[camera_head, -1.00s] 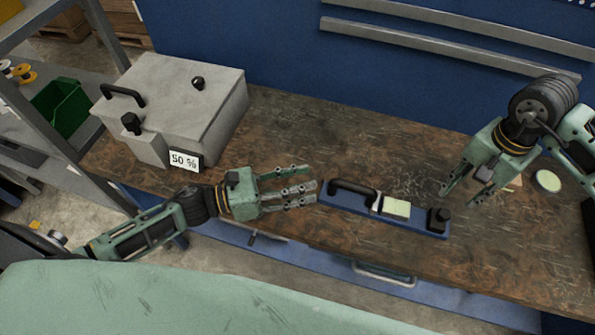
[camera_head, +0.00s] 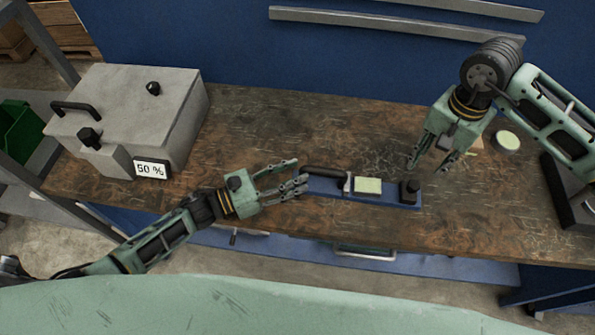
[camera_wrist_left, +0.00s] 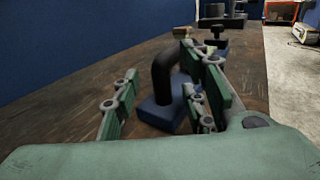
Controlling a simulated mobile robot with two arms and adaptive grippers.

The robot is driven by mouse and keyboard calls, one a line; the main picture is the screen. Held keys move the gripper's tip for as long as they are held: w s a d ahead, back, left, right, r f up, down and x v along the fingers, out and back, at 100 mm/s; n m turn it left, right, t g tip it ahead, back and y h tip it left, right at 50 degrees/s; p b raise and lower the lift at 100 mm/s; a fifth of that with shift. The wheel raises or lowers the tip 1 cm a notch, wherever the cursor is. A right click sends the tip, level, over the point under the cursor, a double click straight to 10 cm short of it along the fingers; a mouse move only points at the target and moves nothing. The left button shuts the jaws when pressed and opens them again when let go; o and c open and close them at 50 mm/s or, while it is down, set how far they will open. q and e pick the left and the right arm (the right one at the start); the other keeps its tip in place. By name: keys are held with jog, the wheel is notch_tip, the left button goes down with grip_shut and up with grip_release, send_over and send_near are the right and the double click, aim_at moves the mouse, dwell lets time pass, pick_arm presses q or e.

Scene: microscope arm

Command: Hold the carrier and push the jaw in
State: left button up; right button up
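The carrier is a blue base (camera_head: 389,199) on the workbench. It has a black arched handle (camera_head: 325,172) at its left, a pale green pad (camera_head: 368,185) beside a thin upright metal plate, and a black block with a knob (camera_head: 410,190) at its right end. I cannot tell which part is the jaw. My left gripper (camera_head: 298,177) is open at the handle's left end. In the left wrist view the handle (camera_wrist_left: 163,72) shows between the spread fingers, which are not closed on it. My right gripper (camera_head: 428,167) is open and empty, pointing down just behind the black block.
A grey box (camera_head: 135,110) with a "50 %" label stands on the bench at the left. A round pale green disc (camera_head: 508,141) lies at the right, near a dark-based object (camera_head: 570,195). The bench (camera_head: 290,125) behind the carrier is clear.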

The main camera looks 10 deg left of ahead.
pick_arm(q)
jog(key=shift+x, duration=0.8)
grip_shut()
